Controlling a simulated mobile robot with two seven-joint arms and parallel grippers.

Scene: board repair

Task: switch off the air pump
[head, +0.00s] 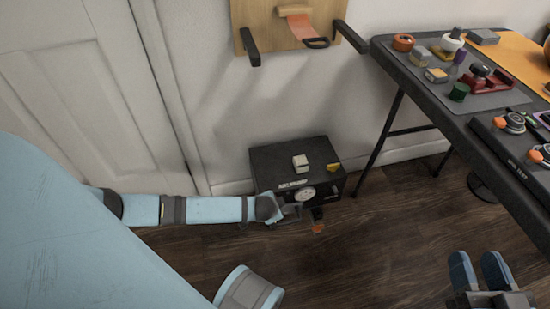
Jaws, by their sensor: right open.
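The air pump is a black box (275,163) on the floor against the wall. Its front carries a white label, partly legible, and a round white dial (305,195). A pale grey block (301,163) sits on its top, with a small yellow patch (333,167) near the right edge. My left gripper (292,212) is at the lower front of the pump, beside a small black and orange part (318,218). I cannot tell whether it touches, and its fingers are too small to read. My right gripper (480,272) is open and empty, over the floor at bottom right.
A dark table (455,118) with tools and small parts stands at the right, its thin legs near the pump. A wooden wall board (262,20) with black brackets hangs above. A white door (70,90) is at left. Wooden floor lies clear in front.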

